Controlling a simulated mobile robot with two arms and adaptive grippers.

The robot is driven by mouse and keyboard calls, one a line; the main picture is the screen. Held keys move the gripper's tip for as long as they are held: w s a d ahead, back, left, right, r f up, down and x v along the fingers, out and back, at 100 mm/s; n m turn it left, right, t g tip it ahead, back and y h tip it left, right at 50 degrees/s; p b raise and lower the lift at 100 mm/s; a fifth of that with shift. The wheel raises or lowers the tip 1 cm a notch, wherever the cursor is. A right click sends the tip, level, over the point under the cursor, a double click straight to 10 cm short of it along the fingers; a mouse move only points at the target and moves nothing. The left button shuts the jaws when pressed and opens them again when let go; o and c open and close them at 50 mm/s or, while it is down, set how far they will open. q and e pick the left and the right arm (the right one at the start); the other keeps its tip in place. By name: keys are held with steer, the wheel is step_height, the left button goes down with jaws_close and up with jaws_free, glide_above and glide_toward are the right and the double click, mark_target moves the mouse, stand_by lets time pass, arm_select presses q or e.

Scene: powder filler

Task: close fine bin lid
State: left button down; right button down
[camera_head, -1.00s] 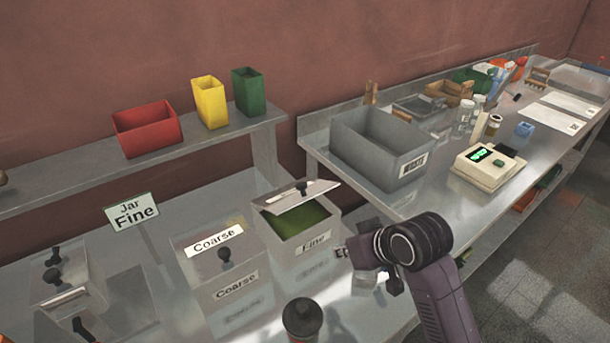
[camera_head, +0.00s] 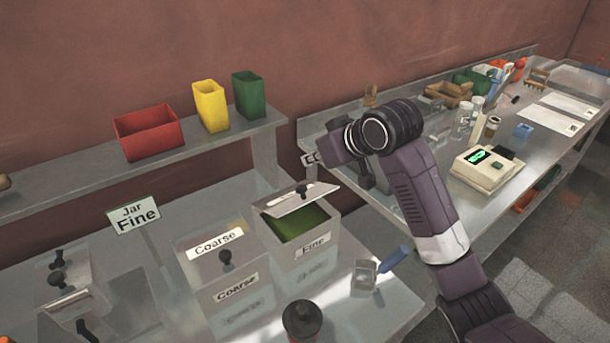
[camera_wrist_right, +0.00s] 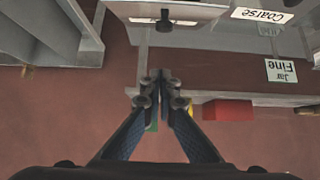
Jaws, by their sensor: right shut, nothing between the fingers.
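The fine bin (camera_head: 308,250) is a metal box labelled "Fine" with green contents showing inside. Its lid (camera_head: 288,203), with a black knob (camera_head: 302,188), is raised and tilted at the back, so the bin stands open. My right gripper (camera_head: 308,159) is above and behind the bin, beyond the lid, apart from it. In the right wrist view the right gripper's fingers (camera_wrist_right: 158,78) are together and empty. A dark knob (camera_wrist_right: 165,20) shows ahead of them at the top. My left gripper is not in view.
The coarse bin (camera_head: 217,263) stands left of the fine bin, its lid down. A blue-handled scoop (camera_head: 393,260) lies to the right. A black-topped jar (camera_head: 302,318) is in front. A scale (camera_head: 483,167) sits on the right bench. A shelf holds a red bin (camera_head: 148,132).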

mark_target(305, 186)
steer(key=p+x, duration=0.2)
steer(key=x, duration=0.3)
steer(key=shift+w+a+f, duration=0.1)
steer(key=shift+w+a, duration=0.05)
steer(key=shift+a, duration=0.05)
steer(key=f, duration=0.1)
steer(key=f+p, duration=0.1)
steer(key=f, duration=0.1)
steer(key=shift+s+d+p, duration=0.35)
steer(key=shift+s+d+f, duration=0.2)
steer(key=shift+s+f, duration=0.1)
steer(key=shift+f, duration=0.25)
steer(key=shift+w+a, duration=0.1)
